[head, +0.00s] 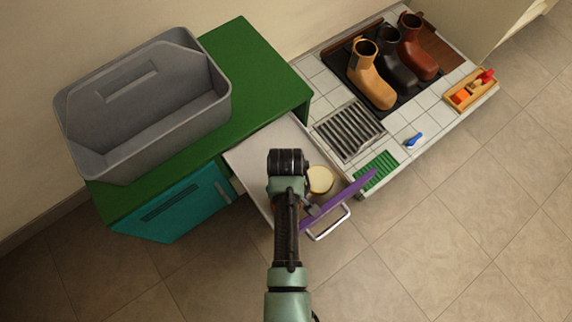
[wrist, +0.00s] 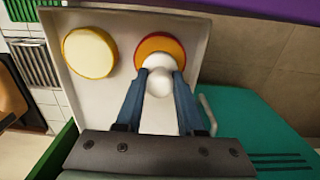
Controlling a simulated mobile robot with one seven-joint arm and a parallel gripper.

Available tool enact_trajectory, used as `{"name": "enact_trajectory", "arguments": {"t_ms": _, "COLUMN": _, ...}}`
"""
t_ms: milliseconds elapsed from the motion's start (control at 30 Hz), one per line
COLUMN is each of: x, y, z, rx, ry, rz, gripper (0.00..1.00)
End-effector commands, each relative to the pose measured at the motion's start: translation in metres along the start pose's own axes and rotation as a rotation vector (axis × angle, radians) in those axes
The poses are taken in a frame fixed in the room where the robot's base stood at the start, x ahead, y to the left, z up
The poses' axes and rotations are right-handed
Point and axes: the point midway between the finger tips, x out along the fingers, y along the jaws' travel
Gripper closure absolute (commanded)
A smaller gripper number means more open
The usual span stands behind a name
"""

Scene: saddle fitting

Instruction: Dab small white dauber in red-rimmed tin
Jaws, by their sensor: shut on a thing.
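My gripper (wrist: 160,80) is shut on the small white dauber (wrist: 164,62), whose rounded white head shows between the fingertips. In the wrist view the head overlaps the lower part of the red-rimmed tin (wrist: 149,40), which has an orange-red rim and a paler inside. I cannot tell whether the dauber touches the tin. A second tin with a yellow rim and cream top (wrist: 90,52) stands to its left in the same open drawer (wrist: 120,22). In the head view my arm hides the dauber and the red-rimmed tin; a cream-topped tin (head: 320,180) shows beside my wrist.
A grey bin (head: 140,115) stands on the green-topped cabinet (head: 240,60). The tiled counter (head: 405,125) at right holds boots (head: 372,85), a rack, a green mat and a blue brush.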

Motion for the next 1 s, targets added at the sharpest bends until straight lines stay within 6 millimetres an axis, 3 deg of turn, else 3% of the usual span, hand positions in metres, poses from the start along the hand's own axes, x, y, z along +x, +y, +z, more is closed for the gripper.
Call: {"name": "enact_trajectory", "arguments": {"t_ms": 1000, "x": 0.0081, "y": 0.0001, "z": -0.0002, "rx": 0.000, "ry": 0.000, "rz": 0.000, "gripper": 1.00}}
